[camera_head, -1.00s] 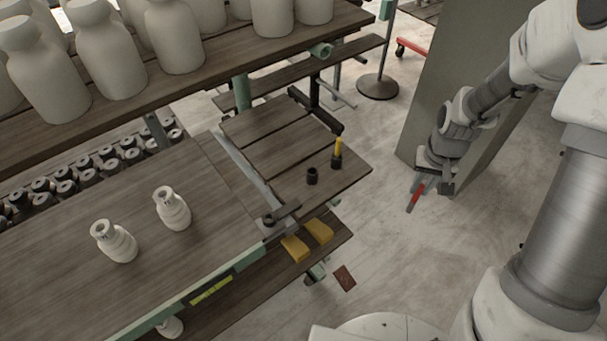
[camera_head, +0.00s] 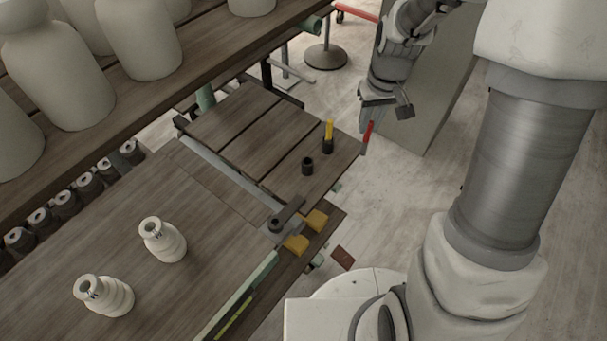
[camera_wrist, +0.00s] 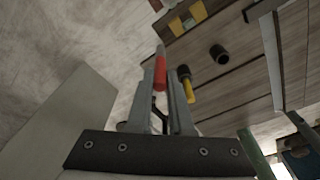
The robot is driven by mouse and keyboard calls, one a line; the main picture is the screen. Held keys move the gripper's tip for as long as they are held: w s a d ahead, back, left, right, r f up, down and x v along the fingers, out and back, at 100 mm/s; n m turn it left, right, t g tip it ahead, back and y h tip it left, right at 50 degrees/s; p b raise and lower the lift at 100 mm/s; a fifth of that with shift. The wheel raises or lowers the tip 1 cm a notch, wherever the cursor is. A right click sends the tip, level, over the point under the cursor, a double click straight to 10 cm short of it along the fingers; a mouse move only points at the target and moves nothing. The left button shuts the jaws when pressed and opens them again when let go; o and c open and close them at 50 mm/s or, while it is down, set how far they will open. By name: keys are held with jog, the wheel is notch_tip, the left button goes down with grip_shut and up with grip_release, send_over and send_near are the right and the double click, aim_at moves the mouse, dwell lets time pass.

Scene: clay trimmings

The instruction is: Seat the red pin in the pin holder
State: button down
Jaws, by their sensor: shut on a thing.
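My gripper (camera_head: 365,118) is shut on the red pin (camera_head: 368,132) and holds it near the right edge of the slatted side table. In the wrist view the red pin (camera_wrist: 160,74) sticks out between the fingertips (camera_wrist: 162,85). Two small black cylindrical holders stand on the side table. One holder (camera_head: 307,166) is empty at the top, and it also shows in the wrist view (camera_wrist: 219,54). The other holder (camera_head: 327,146) has a yellow pin (camera_head: 329,130) upright in it. The red pin is apart from both holders.
The slatted side table (camera_head: 225,118) is mostly bare. A dark lever clamp (camera_head: 285,215) and yellow blocks (camera_head: 296,244) sit at its near corner. Two pale bottles (camera_head: 162,240) stand on the main bench. A shelf of large pale jars (camera_head: 140,40) overhangs the left.

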notch_tip(320, 180, up, 4)
jog(key=a+n+b, duration=0.2)
jog(key=n+b, duration=0.1)
jog(key=b, duration=0.1)
jog(key=a+f, duration=1)
jog(key=a, duration=0.1)
jog(key=shift+s+a+n, duration=0.2)
jog(key=shift+s+n, duration=0.1)
jog(key=shift+s, duration=0.05)
jog(key=shift+f, duration=0.15)
jog(key=shift+f, duration=0.15)
jog(key=c, duration=0.8)
grip_release()
jog(key=shift+r, duration=0.2)
